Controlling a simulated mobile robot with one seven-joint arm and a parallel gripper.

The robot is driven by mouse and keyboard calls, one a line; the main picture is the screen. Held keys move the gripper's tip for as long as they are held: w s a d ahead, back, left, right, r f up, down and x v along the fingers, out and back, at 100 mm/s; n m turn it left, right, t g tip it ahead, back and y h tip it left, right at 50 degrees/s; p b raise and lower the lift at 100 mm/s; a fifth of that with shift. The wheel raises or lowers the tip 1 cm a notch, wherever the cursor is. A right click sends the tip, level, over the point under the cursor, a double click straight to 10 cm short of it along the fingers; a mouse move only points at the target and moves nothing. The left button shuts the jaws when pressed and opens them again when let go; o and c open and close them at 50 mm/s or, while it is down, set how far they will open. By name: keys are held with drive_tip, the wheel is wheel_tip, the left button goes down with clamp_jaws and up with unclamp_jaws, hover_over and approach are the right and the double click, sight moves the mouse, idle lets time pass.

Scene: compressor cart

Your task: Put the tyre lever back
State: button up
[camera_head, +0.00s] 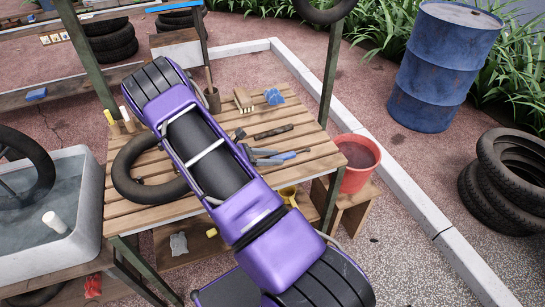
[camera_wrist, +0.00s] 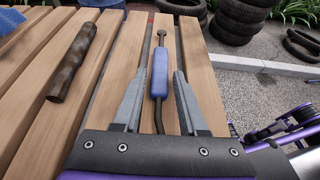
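A metal rod with a blue grip (camera_wrist: 160,74), which looks like the tyre lever, lies on the slatted wooden bench. It has a round knob at its far end and a bent near end. In the head view its blue grip (camera_head: 284,156) shows beside my fingers. My gripper (camera_wrist: 160,82) is open, with one finger on each side of the blue grip and a visible gap on both sides. In the head view my gripper (camera_head: 273,157) is low over the bench's right part. I cannot tell its exact height. No storage place for the lever is clearly identifiable.
A rusty dark bar (camera_wrist: 74,62) lies left of the lever; it also shows in the head view (camera_head: 273,131). A brush (camera_head: 243,99), blue cloth (camera_head: 274,96) and inner tube (camera_head: 133,180) are on the bench. A red bucket (camera_head: 357,164) stands off its right edge.

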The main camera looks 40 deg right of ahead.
drive_tip(key=shift+o, duration=0.8)
drive_tip(key=shift+r, duration=0.25)
drive_tip(key=v, duration=1.2)
